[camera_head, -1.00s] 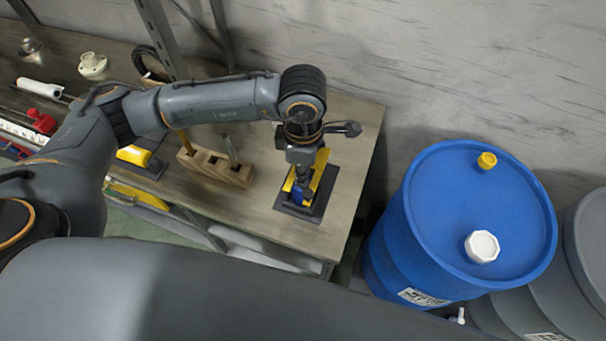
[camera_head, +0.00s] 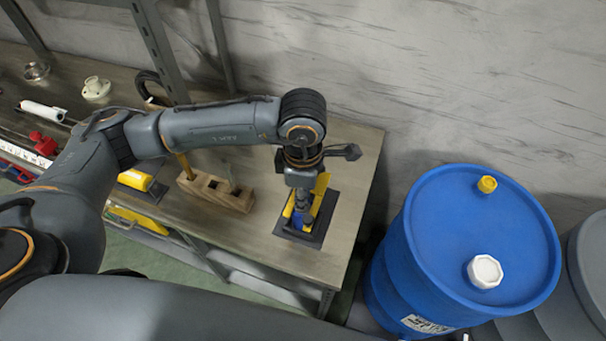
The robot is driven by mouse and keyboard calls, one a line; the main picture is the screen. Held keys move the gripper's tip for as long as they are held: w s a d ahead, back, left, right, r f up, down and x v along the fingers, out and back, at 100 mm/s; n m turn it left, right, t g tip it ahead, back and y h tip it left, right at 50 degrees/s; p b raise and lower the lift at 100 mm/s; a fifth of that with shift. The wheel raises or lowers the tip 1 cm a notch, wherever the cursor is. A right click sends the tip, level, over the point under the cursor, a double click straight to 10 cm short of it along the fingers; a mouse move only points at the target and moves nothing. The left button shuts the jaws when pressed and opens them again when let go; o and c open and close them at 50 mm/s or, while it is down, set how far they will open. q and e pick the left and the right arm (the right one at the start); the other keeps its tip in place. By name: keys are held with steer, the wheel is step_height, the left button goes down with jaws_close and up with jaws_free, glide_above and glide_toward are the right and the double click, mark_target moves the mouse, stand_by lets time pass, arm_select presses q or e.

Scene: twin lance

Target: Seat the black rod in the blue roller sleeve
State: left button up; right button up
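The blue roller sleeve (camera_head: 298,219) shows as a small blue part on a dark base plate (camera_head: 284,231) near the right end of the workbench. A yellow piece (camera_head: 321,187) stands beside it on the same plate. My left gripper (camera_head: 302,203) points down from the wrist directly over the blue sleeve. Its fingers are small and dark here, so I cannot tell whether they are open or shut. I cannot make out the black rod; it may be hidden at the fingers. My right gripper is not in view.
A wooden block (camera_head: 215,192) with holes stands left of the plate. Another yellow part (camera_head: 136,180) lies further left. The workbench (camera_head: 345,160) ends at the right, before a blue drum (camera_head: 430,235). A grey wall rises behind.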

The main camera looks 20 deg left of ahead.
arm_select(q)
step_height(320, 180, up, 11)
steer(key=shift+b, duration=1.1)
